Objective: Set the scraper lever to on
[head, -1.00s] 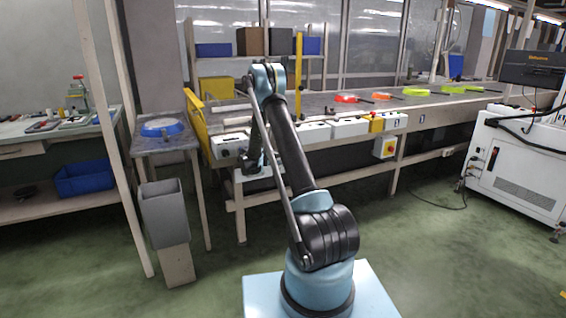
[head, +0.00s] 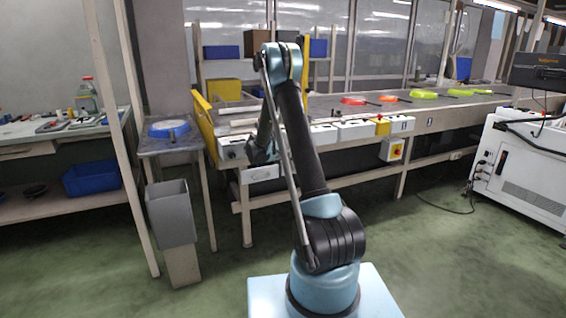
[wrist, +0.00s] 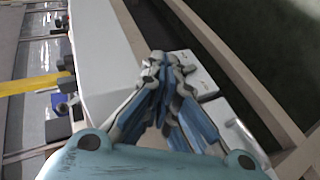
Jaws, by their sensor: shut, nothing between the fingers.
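In the wrist view my gripper (wrist: 168,62) has its fingers drawn together, with nothing between them. Its tips overlap a white box (wrist: 205,82) in the picture; I cannot tell whether they touch it. In the head view the gripper is mostly hidden behind my arm, near the conveyor's front left. A white control box (head: 232,149) with a dark knob or handle sits left of my arm. More white boxes (head: 355,130) line the conveyor's front edge to the right. I cannot tell which part is the scraper lever, or its setting.
The conveyor (head: 440,108) carries several bright pans (head: 424,94). A yellow guard (head: 204,125) stands at its left end. Green floor lies open in front.

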